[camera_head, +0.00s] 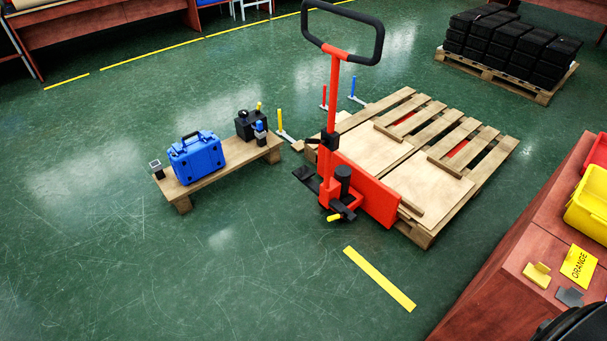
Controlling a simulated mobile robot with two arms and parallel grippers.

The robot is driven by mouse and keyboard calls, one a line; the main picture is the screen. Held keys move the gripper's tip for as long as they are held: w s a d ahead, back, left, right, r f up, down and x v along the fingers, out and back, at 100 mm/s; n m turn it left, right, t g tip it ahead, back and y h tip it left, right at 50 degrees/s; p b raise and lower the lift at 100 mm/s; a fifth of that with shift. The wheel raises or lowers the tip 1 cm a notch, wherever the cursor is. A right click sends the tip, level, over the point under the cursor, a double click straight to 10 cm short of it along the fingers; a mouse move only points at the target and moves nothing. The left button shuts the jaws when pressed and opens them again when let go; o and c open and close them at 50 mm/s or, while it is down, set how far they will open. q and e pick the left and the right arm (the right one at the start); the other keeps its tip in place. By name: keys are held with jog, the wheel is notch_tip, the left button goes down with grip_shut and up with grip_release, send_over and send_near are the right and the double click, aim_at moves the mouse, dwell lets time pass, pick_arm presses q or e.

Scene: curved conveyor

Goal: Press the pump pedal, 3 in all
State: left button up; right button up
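A red pallet jack (334,120) with a black loop handle stands upright at the near end of a wooden pallet (424,238). A black foot lever with a yellow tip (334,217) sticks out low at the front of the jack's base. A black flat piece (305,177) sticks out low on its left side. I cannot tell for sure which of the two is the pump pedal. Neither of my grippers is in view, and nothing touches the jack.
A low wooden bench (215,174) left of the jack holds a blue case (196,157) and small dark items. A reddish-brown table (500,295) with a yellow bin (590,205) fills the right. Black crates (512,45) sit on a far pallet. The green floor in front is clear.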

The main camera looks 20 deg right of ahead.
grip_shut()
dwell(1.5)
